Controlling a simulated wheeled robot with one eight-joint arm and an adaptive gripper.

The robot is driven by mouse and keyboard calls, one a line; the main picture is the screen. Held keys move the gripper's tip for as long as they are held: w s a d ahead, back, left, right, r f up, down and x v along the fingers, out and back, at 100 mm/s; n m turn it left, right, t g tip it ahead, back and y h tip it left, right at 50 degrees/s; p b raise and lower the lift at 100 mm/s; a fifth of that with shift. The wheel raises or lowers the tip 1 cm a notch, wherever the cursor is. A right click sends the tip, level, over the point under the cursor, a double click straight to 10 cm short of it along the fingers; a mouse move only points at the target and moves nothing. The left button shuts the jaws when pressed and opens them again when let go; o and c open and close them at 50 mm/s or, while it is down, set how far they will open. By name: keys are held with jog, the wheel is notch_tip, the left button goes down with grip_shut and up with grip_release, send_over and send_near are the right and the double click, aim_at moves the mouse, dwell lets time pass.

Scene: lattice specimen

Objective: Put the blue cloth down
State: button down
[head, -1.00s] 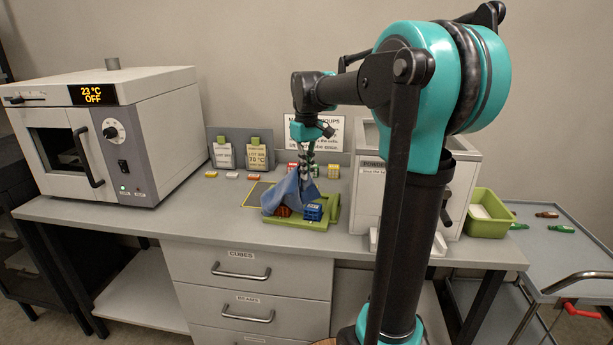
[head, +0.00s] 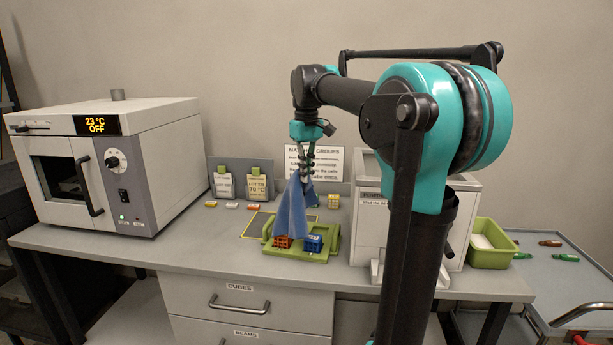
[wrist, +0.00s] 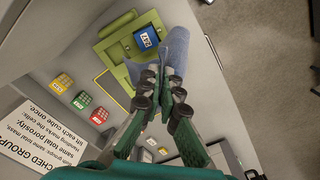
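My gripper (head: 308,165) is shut on the blue cloth (head: 292,215), which hangs from the fingertips in a narrow fold above the green tray (head: 325,252). The cloth also shows between the fingers in the wrist view (wrist: 175,52). An orange-red lattice cube (head: 283,242) and a blue lattice cube (head: 313,243) sit in the tray. The cloth's lower end hangs in front of or beside the orange-red cube; whether it touches the cube I cannot tell. In the wrist view the blue cube (wrist: 146,38) is uncovered and the orange-red cube is hidden.
An oven (head: 110,165) stands at the left, and a white boxy device (head: 365,215) stands right of the tray. Several small cubes, including a yellow one (head: 333,201), sit behind the tray. A green bin (head: 490,255) is at the right. The front left bench top is clear.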

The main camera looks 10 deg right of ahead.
dwell(0.3)
jog(key=w+a, duration=0.7)
jog(key=a, duration=0.3)
jog(key=w+a, duration=0.6)
jog(key=a, duration=0.5)
jog(key=w+a, duration=0.7)
jog(key=a, duration=0.3)
jog(key=shift+w+a, duration=0.35)
jog(key=shift+a, duration=0.05)
